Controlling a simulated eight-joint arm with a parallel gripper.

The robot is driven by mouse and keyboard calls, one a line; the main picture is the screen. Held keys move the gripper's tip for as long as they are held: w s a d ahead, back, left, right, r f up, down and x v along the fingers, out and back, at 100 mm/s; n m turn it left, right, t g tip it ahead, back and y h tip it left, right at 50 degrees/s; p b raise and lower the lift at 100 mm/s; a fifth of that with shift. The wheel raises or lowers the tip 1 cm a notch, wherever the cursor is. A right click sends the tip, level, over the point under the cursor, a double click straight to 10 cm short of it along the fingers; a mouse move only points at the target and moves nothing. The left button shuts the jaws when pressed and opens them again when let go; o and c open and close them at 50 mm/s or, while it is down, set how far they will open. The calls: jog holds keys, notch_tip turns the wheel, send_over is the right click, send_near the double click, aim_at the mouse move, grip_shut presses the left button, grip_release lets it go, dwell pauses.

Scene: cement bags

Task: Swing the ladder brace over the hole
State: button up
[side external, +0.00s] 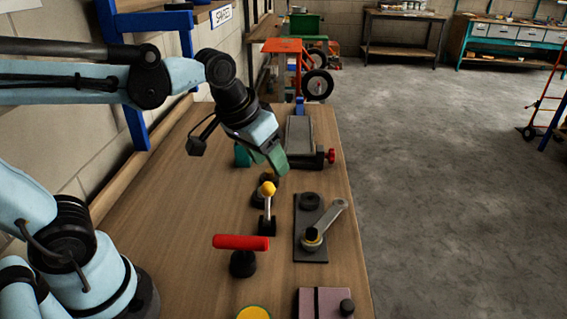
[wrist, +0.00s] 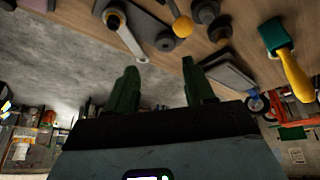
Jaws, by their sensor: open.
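A grey metal lever, which looks like the ladder brace (side external: 331,216), is pivoted at the near end of a dark plate (side external: 309,254) on the bench. Its free end points far and right, past the plate's edge. A black round piece (side external: 310,201), possibly the hole, sits at the plate's far end, apart from the lever. In the wrist view the lever (wrist: 130,40) and round piece (wrist: 165,42) show near the top. My gripper (side external: 279,168), also in the wrist view (wrist: 160,78), is open and empty above the bench, beyond and left of the plate.
A lever with a yellow ball knob (side external: 267,189) stands left of the plate; a red T-handle (side external: 241,242) stands nearer. A grey vise-like block with a red knob (side external: 331,156) lies beyond. A purple block (side external: 320,304) sits nearest. A yellow-handled brush (wrist: 290,68) shows in the wrist view.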

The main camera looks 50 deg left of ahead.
jog(key=w+d+g, duration=0.2)
jog(key=w+d, duration=0.1)
jog(key=w, duration=0.2)
jog(key=n+g, duration=0.2)
jog(key=g, duration=0.1)
send_over(327, 218)
notch_tip(327, 218, down, 2)
notch_tip(327, 218, down, 12)
jog(key=shift+f, duration=0.1)
grip_shut()
dwell(0.3)
